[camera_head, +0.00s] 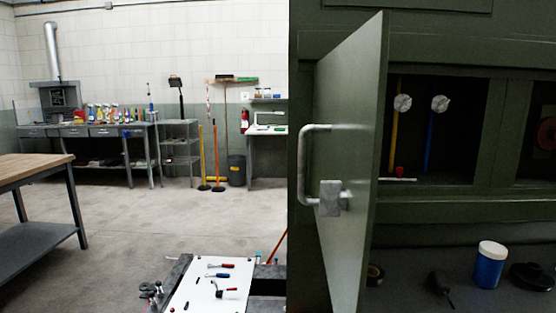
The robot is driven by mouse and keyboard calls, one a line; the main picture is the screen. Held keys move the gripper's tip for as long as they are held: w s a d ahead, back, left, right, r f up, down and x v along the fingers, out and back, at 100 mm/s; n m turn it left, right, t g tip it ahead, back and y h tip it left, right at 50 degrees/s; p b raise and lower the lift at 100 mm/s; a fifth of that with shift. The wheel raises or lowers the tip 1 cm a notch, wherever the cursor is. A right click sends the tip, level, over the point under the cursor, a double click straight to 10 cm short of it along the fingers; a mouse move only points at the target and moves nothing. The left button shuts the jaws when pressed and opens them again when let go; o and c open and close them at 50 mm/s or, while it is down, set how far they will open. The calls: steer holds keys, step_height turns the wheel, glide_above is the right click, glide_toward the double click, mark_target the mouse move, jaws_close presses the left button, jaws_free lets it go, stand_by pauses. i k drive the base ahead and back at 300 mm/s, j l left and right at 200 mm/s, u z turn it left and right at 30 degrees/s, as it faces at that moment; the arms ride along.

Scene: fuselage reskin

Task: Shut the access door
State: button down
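The access door (345,110) is a green panel that stands open, swung out from the dark green fuselage side. A grey bar handle (303,165) and a square latch plate (330,198) are on its left face. The opening (450,130) to the right of the door is uncovered. Inside it are a yellow pipe (394,140), a blue pipe (430,145), two round silvery parts and a small red part. My gripper is not in view.
A blue jar with a white lid (489,268) and dark items stand on a surface below the opening. A white-topped cart (205,285) with tools is at bottom centre. A wooden-topped bench (30,170) is at left. The floor (130,225) between is clear.

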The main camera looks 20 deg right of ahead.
mark_target(349, 87)
steer(key=i+j+z, duration=0.2)
steer(key=j, duration=0.2)
steer(key=j+z, duration=0.15)
steer(key=j, duration=0.3)
steer(key=z, duration=0.95)
steer(key=k+u, duration=0.25)
steer(key=u, duration=0.2)
steer(key=k+j+u, duration=0.2)
steer(key=u, duration=0.3)
steer(key=k, duration=0.05)
